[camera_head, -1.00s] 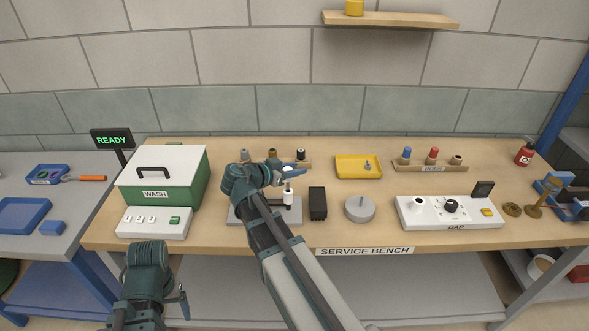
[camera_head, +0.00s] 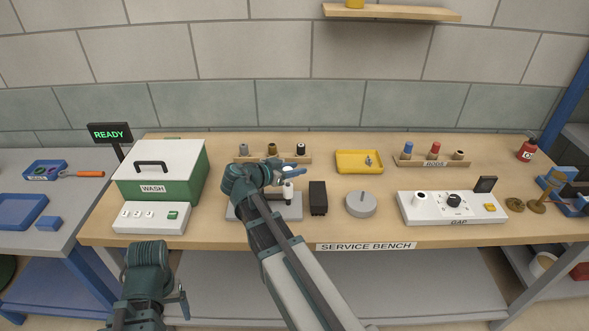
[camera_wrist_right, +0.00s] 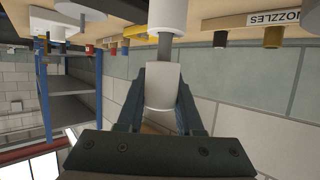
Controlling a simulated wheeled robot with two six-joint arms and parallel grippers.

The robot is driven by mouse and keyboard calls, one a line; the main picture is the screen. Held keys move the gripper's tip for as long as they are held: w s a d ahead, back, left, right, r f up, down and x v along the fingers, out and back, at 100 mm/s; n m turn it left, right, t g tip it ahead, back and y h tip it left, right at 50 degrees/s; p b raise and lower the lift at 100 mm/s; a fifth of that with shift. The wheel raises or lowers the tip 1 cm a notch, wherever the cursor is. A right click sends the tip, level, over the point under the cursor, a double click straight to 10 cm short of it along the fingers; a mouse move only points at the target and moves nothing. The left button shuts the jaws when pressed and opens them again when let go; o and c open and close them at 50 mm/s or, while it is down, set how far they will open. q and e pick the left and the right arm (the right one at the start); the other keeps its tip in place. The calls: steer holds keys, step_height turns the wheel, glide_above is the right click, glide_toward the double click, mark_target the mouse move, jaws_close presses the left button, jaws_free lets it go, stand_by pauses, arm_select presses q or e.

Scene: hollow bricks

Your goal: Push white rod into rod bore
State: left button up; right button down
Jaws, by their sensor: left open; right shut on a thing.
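My right gripper (camera_head: 287,176) is above the grey fixture plate (camera_head: 240,212) on the bench. It is shut on the white rod (camera_wrist_right: 163,86), whose white top (camera_head: 288,168) shows just above the fingers. In the right wrist view a grey shaft runs from the held white part to a larger white cylinder (camera_wrist_right: 168,14). That cylinder also shows in the head view (camera_head: 288,191), upright on the fixture below the gripper. The bore itself is hidden, and I cannot tell how deep the shaft sits. My left gripper (camera_head: 150,313) is open, low at the left in front of the bench.
A black block (camera_head: 318,198) and a grey round weight (camera_head: 361,204) stand right of the fixture. Nozzles stand in a rack (camera_head: 262,158) behind it. The green wash box (camera_head: 180,185) is left. The gap device (camera_head: 425,214), yellow tray (camera_head: 375,168) and rod rack (camera_head: 425,163) are right.

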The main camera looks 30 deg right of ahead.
steer(key=shift+f+b, duration=1.05)
steer(key=shift+f, duration=0.1)
steer(key=shift+c, duration=2.4)
jaws_free()
steer(key=shift+r, duration=0.1)
steer(key=p+v, duration=0.5)
steer(key=v, duration=0.9)
